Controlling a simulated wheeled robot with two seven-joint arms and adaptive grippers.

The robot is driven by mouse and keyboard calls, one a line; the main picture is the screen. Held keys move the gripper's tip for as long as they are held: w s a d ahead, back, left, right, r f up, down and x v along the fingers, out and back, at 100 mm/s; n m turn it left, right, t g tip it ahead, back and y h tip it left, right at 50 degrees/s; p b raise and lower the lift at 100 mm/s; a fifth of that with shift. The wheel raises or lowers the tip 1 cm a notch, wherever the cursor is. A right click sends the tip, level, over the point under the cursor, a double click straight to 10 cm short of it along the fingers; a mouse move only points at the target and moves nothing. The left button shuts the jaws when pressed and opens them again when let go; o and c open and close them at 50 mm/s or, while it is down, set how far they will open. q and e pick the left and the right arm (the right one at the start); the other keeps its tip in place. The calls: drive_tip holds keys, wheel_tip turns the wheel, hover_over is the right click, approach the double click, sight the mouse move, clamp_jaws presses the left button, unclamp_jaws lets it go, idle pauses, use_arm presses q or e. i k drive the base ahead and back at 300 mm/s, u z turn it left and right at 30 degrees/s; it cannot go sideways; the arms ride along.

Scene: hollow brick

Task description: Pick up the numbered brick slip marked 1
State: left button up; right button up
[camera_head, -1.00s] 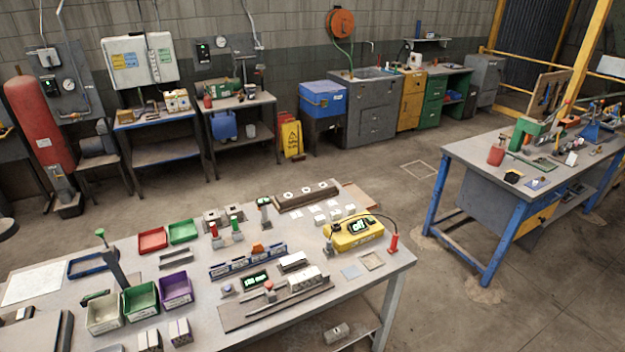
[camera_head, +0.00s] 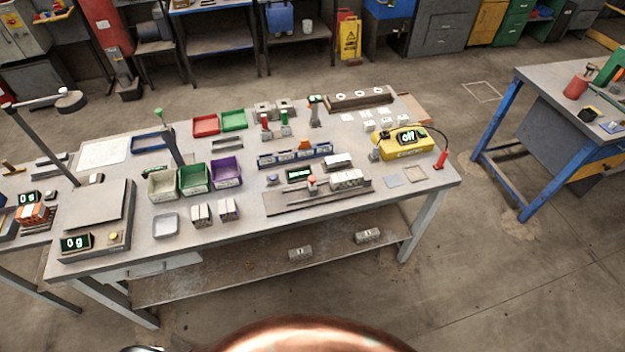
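Two small grey-white blocks lie on the table's lower shelf. The left block (camera_head: 300,253) and the right block (camera_head: 367,236) each bear a dark mark too small to read surely. Several small white pieces (camera_head: 370,125) lie on the tabletop left of the yellow device, and I can make out no number on them. I cannot tell which piece is the brick slip marked 1. Neither of my grippers shows in the head view.
The grey worktable (camera_head: 250,225) carries green (camera_head: 194,179) and purple (camera_head: 226,171) bins, a scale (camera_head: 97,215), a yellow device (camera_head: 405,142) and a long metal fixture (camera_head: 318,196). A blue-legged bench (camera_head: 560,125) stands right. Floor between them is clear.

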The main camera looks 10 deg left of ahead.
sight(353, 178)
drive_tip(key=z, duration=1)
drive_tip(key=i, duration=0.9)
drive_tip(key=u, duration=2.45)
